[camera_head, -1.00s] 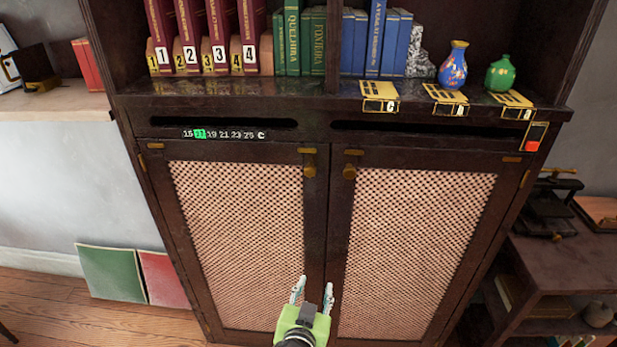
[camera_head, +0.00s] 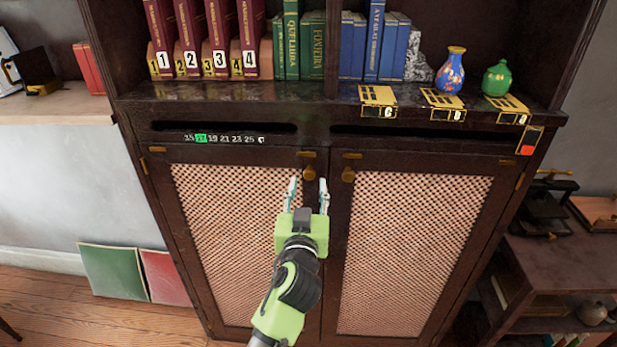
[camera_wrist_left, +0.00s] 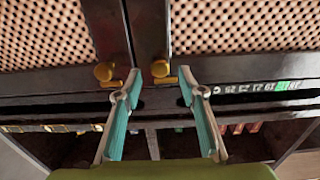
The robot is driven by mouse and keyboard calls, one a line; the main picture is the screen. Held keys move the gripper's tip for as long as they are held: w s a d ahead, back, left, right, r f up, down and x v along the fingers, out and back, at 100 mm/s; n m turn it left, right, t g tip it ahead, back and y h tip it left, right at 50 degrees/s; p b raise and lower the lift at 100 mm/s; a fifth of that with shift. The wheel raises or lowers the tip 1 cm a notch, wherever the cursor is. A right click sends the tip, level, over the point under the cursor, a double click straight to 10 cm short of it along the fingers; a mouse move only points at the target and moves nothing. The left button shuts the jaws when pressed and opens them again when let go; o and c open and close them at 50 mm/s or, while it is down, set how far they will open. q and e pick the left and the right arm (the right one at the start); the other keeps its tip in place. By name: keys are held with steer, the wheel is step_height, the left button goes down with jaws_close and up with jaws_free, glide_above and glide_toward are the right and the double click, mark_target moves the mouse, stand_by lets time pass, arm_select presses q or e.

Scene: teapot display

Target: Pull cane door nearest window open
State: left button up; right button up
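The cabinet has two cane doors, the left one (camera_head: 237,240) and the right one (camera_head: 414,250), both closed. No window shows, so I cannot tell which door is nearest it. Each door has a small brass knob at its upper inner corner: the left door's knob (camera_head: 310,173) and the right door's knob (camera_head: 348,174). My left gripper (camera_head: 308,183) is open and empty, its fingertips on either side of and just below the left door's knob in the head view. The left wrist view, upside down, shows that knob (camera_wrist_left: 160,69) between the open fingertips. Contact cannot be told. My right gripper is not in view.
Above the doors, a shelf holds books, a blue vase (camera_head: 451,71), a green vase (camera_head: 497,78) and yellow cards. A number strip (camera_head: 225,138) sits on the left rail. Green and red panels (camera_head: 115,272) lean at the left wall. A low side shelf (camera_head: 570,265) stands right.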

mark_target(309, 177)
arm_select(q)
steer(key=shift+w, duration=1.55)
jaws_close()
steer(key=shift+s+p, duration=0.15)
steer(key=shift+p, duration=0.15)
